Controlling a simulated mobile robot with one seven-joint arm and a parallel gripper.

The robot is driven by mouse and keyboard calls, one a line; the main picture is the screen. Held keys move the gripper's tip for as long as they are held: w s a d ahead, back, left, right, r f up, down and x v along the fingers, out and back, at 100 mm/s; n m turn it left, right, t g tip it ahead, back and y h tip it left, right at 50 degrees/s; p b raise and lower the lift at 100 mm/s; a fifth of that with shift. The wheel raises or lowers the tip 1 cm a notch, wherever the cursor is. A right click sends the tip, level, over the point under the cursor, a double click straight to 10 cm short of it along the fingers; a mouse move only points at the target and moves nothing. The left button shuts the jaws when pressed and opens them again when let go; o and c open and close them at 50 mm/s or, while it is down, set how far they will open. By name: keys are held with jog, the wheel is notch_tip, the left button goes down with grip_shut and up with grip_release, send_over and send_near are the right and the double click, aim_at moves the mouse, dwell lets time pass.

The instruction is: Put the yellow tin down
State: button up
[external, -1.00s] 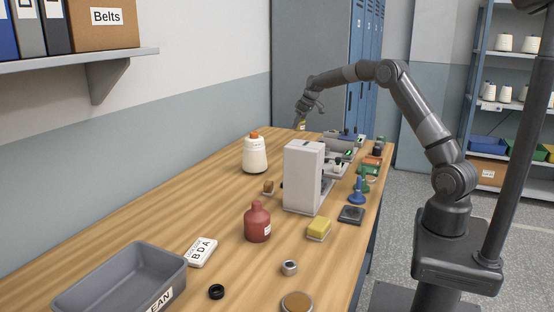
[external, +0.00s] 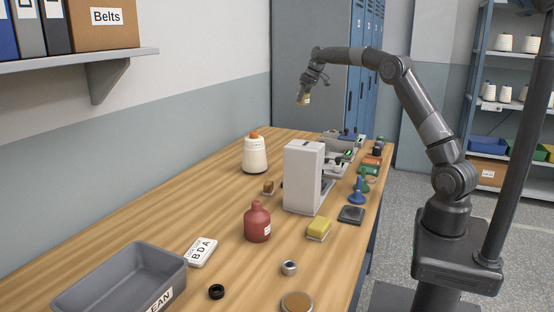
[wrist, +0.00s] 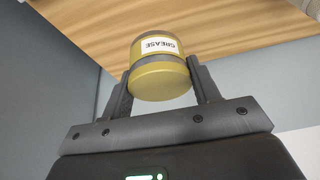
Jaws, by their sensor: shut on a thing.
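The yellow tin (wrist: 160,80) has grey bands and a white label reading GREASE. My gripper (wrist: 160,88) is shut on it, with one finger on each side, in the wrist view. In the external view my gripper (external: 306,90) is raised over the far end of the wooden table, and the tin (external: 303,99) hangs below it, clear of the tabletop.
A white machine (external: 303,177) stands mid-table, with small items along its right. A red bottle (external: 257,222), a yellow sponge (external: 319,228) and a grey bin (external: 75,291) are nearer.

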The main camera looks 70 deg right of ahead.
jog(key=w+a+n+y, duration=0.1)
jog(key=w+a+n, duration=0.15)
jog(key=a, duration=2.25)
jog(key=w+a+n+y, duration=0.15)
jog(key=w+a, duration=0.25)
jog(key=a, duration=2.2)
notch_tip(320, 180, down, 11)
jog(key=d, duration=0.1)
jog(key=shift+h, duration=0.35)
jog(key=a+f, duration=0.2)
jog(key=a, duration=0.1)
jog(key=w+a+f, duration=0.1)
jog(key=a+f, duration=0.1)
jog(key=a, duration=0.2)
jog(key=w+a+f, duration=0.1)
jog(key=a+f, duration=0.2)
jog(key=a, duration=0.1)
jog(key=shift+w+f, duration=0.1)
jog(key=shift+w, duration=0.1)
jog(key=shift+a+f, duration=0.1)
jog(key=shift+f, duration=2)
jog(key=shift+f, duration=0.1)
